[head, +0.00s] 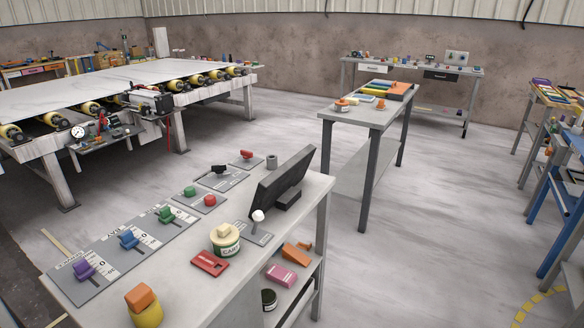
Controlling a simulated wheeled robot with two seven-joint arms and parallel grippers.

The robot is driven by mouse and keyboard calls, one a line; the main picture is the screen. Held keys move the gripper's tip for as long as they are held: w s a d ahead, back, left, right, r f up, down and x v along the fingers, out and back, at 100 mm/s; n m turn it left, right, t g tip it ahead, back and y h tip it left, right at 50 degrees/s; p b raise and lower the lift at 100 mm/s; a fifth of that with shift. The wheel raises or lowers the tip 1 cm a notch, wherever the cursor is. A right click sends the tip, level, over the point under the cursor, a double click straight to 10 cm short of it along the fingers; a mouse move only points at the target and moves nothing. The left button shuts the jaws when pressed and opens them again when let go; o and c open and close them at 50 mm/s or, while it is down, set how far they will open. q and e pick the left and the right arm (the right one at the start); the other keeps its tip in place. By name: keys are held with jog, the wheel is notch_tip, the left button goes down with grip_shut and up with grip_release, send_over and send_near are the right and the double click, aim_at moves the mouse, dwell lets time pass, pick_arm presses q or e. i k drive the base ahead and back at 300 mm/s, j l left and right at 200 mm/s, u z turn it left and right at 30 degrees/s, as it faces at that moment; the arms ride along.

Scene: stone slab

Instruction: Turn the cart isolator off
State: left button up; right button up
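A control cart (190,285) with a grey top stands in the foreground. At the far end of its panel row, a red handle (247,154) sits on a small grey plate. Beside it, a black handle (219,169) sits on another plate. No isolator label is readable, so I cannot tell for sure which control is the isolator or how it is set. Nearer are a green button (190,191), a red button (210,200), and green (166,214), blue (129,239) and purple (84,268) levers beside scales. Neither of my grippers is in view.
A dark monitor (283,182) and a white-knobbed joystick (258,216) stand at the cart's right. A lettered tin (225,238), a red item (210,263) and an orange-topped yellow item (144,303) lie nearer. A roller table (130,78) stands behind left. Open floor (420,230) lies right.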

aim_at(246, 155)
jog(key=i+l+u, duration=0.25)
jog(key=i, duration=0.15)
jog(key=i+l+u, duration=0.3)
jog(key=i+l, duration=0.05)
jog(key=i, duration=0.05)
